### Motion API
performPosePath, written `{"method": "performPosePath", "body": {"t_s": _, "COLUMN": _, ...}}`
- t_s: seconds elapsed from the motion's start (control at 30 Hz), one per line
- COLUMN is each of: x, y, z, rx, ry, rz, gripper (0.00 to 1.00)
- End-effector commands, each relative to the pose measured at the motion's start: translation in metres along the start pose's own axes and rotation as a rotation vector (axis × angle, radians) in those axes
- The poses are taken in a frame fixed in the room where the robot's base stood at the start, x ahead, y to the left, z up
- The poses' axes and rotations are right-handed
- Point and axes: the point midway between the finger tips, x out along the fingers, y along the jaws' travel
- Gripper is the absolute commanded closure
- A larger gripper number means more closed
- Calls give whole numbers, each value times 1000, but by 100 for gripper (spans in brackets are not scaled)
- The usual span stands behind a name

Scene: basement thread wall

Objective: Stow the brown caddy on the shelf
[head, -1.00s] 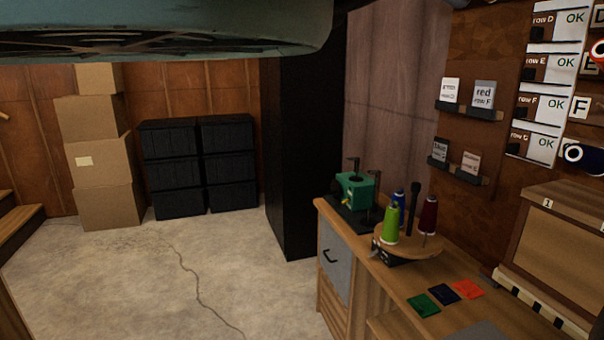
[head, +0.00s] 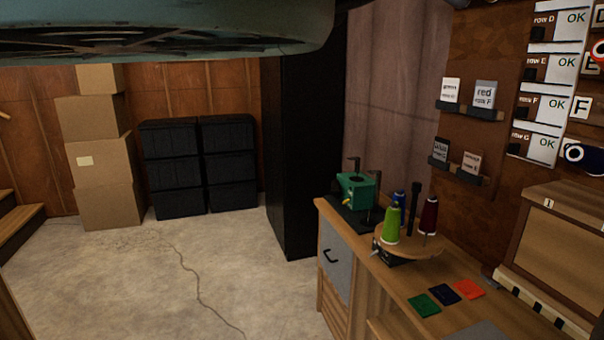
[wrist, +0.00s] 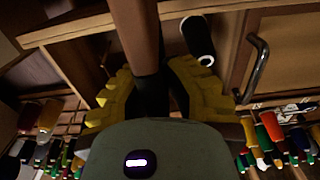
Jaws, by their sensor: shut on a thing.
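In the wrist view, my gripper (wrist: 154,88) has its yellow fingers closed from both sides on a brown bar, which looks like part of the brown caddy (wrist: 147,38). The bar runs from the top edge down between the fingers. The rest of the caddy is cut off or hard to tell from the brown woodwork behind. A black spool with a white end (wrist: 198,38) shows just right of the bar; I cannot tell whether it is in the caddy. Neither the gripper nor the caddy shows in the head view. I cannot make out which surface is the shelf.
A wooden bench (head: 395,290) at right holds a green machine (head: 355,190), a round stand with thread cones (head: 391,224) and coloured squares (head: 424,304). Cartons (head: 103,160) and black bins (head: 172,172) stand behind open floor. The wrist view shows a metal handle (wrist: 257,70) and thread spools (wrist: 268,125).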

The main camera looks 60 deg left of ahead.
Motion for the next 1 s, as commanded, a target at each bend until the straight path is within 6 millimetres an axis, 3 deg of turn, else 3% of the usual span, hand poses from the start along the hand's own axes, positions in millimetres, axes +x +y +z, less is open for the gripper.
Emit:
{"method": "performPosePath", "body": {"t_s": 0.43, "x": 0, "y": 0, "z": -2, "rx": 1, "ry": -3, "rz": 2, "gripper": 100}}
{"method": "performPosePath", "body": {"t_s": 1.0, "x": 0, "y": -1, "z": -30, "rx": 0, "ry": 2, "rz": -3, "gripper": 100}}
